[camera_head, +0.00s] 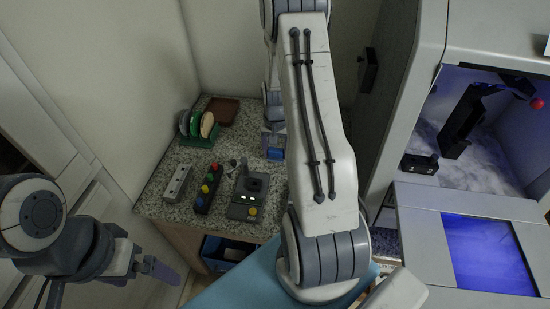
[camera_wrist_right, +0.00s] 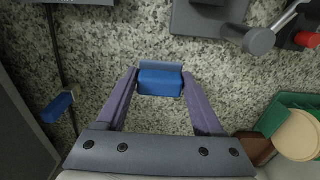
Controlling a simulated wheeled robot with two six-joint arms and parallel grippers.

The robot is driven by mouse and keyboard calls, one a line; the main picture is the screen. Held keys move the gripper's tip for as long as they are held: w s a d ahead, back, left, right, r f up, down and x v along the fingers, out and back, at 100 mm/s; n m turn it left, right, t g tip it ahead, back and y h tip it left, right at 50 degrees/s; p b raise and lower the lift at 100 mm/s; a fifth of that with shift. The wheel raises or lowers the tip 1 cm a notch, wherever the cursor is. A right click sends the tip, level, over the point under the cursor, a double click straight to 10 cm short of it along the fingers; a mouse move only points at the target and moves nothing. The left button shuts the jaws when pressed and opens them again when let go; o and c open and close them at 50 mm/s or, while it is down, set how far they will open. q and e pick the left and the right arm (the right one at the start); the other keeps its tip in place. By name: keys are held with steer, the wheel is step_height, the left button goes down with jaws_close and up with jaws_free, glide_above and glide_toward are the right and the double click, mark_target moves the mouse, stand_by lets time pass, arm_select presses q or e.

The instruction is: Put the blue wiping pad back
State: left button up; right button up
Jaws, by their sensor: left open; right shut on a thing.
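The blue wiping pad (camera_wrist_right: 160,82) is between the two purple fingertips of my right gripper (camera_wrist_right: 158,88) in the right wrist view, with a grey-blue strip along its upper edge. My right gripper is shut on it, over the speckled counter (camera_wrist_right: 120,45). In the head view the pad (camera_head: 275,153) shows low beside my right arm, near the counter's right side. I cannot tell whether it touches the counter. My left gripper (camera_head: 160,270) is open and empty, off the counter at the lower left.
A green rack with discs (camera_head: 197,141), a brown tray (camera_head: 222,109), a grey strip (camera_head: 178,182), a button box (camera_head: 208,190) and a joystick box (camera_head: 244,198) stand on the counter. A second blue block (camera_wrist_right: 57,107) lies by a dark bar. A blue-lit machine (camera_head: 420,215) stands right.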

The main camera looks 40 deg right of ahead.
mark_target(275, 157)
step_height(275, 157, down, 3)
steer(key=shift+f+p, duration=0.15)
steer(key=shift+p, duration=0.2)
steer(key=shift+f, duration=0.4)
steer(key=shift+f, duration=0.1)
steer(key=o, duration=1.5)
steer(key=shift+c, duration=0.2)
step_height(275, 157, up, 12)
steer(key=shift+a+r+b, duration=0.1)
steer(key=shift+r+b, duration=0.05)
steer(key=shift+b, duration=0.55)
